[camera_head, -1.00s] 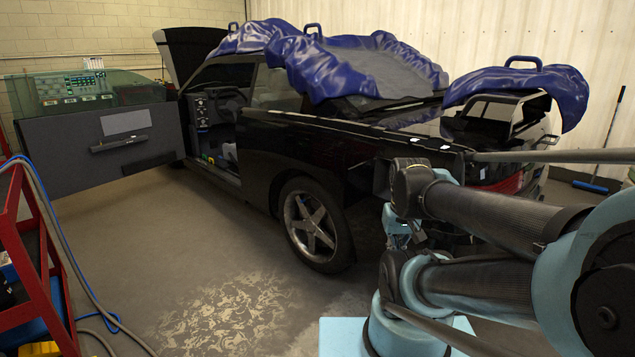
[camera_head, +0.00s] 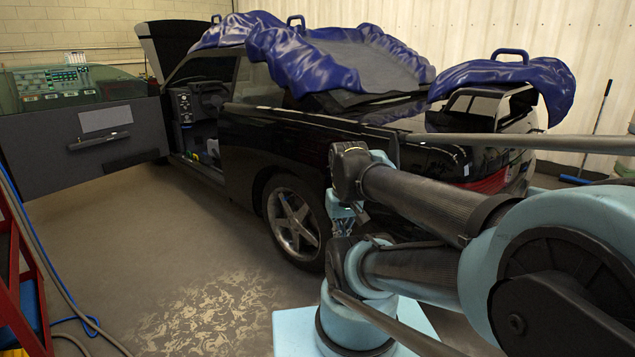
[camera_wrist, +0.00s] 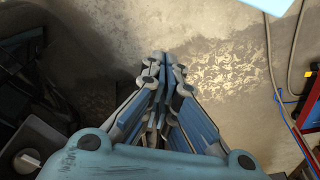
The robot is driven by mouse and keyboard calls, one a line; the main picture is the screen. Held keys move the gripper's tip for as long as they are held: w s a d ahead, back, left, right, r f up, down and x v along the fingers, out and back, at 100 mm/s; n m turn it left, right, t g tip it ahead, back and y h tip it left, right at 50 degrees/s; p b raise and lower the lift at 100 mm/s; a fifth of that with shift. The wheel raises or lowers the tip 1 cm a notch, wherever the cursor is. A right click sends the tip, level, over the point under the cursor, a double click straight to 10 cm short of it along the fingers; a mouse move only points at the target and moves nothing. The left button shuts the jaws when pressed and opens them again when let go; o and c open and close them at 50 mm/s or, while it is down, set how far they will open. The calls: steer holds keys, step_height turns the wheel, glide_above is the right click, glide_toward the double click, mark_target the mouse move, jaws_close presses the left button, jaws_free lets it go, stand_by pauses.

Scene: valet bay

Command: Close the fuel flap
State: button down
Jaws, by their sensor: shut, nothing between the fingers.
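The black car (camera_head: 245,135) stands across the head view with its rear to the right. I cannot make out the fuel flap clearly; my arm covers much of the rear side panel. My gripper (camera_head: 345,212) is partly hidden behind my arm in the head view, beside the car's rear wheel (camera_head: 295,221). In the wrist view my gripper (camera_wrist: 165,62) has its fingers together, with nothing between them, over bare floor. Dark parts lie at the left of that view, with a grey recess (camera_wrist: 38,138) holding a pale round part at lower left, close to my wrist.
The car's front door (camera_head: 75,135) stands wide open at left. Blue covers (camera_head: 300,60) lie over the roof and rear. A red rack (camera_head: 15,285) with hoses stands at left. A broom (camera_head: 590,150) leans at right. The floor (camera_head: 140,230) beside the car is clear.

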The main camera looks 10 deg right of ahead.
steer(key=w+a+r+n+g, duration=0.1)
steer(key=w+r+n, duration=0.1)
steer(key=w+r, duration=0.5)
steer(key=w+r+n+g+h, duration=0.1)
steer(key=w+r+n, duration=0.1)
steer(key=w, duration=1)
steer(key=w+a+r+n+g, duration=0.1)
steer(key=w+r+n, duration=0.1)
steer(key=w+r, duration=0.5)
steer(key=w+a+f+n+g, duration=0.15)
steer(key=w+f, duration=0.25)
steer(key=w, duration=0.9)
steer(key=s+d+f, duration=0.3)
steer(key=s+f, duration=0.1)
steer(key=f, duration=0.6)
steer(key=shift+d+f+h, duration=0.15)
steer(key=shift+d+h, duration=0.05)
steer(key=shift+h, duration=0.2)
steer(key=shift+s, duration=0.15)
